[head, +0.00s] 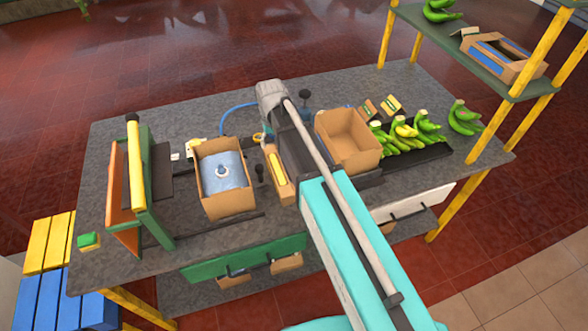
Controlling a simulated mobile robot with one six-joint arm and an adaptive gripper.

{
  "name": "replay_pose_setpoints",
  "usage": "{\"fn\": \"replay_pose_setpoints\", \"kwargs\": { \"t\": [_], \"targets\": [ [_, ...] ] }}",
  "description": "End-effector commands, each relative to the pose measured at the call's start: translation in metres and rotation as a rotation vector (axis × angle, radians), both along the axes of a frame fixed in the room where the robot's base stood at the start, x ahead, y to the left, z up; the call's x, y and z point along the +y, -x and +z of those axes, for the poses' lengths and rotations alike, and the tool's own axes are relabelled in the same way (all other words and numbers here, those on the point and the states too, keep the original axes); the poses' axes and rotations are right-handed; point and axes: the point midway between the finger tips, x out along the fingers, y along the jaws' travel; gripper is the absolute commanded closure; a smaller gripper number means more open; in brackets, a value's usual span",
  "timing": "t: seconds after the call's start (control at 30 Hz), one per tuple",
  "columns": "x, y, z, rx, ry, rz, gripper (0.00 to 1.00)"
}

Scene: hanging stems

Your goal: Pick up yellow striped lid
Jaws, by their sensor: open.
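I cannot make out a yellow striped lid for certain. A small yellow piece (284,190) lies in a narrow tan holder (271,160) near the middle of the grey table (115,215); its pattern is too small to read. My teal and grey arm reaches from the lower right up over the table's middle. Its grey wrist end is near the table's back edge. My gripper's fingers do not show; the arm hides the area under and behind it.
An open carton (228,204) with a pale blue bag (222,170) stands left of the holder. An empty carton (347,140), green bananas (427,127) and a dark tray (420,160) are to the right. A green and orange frame (140,190) stands at left; a post-supported shelf (440,35) rises at right.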

Motion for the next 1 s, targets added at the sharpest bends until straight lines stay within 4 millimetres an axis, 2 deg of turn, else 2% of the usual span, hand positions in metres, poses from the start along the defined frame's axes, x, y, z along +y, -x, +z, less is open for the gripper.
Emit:
{"fn": "replay_pose_setpoints", "kwargs": {
  "t": [0.3,1.0],
  "targets": [
    [0.0,0.0,-0.028,0.0,0.0,0.001,0.18],
    [0.001,0.0,-0.076,0.0,0.0,0.002,0.18]
  ]
}}
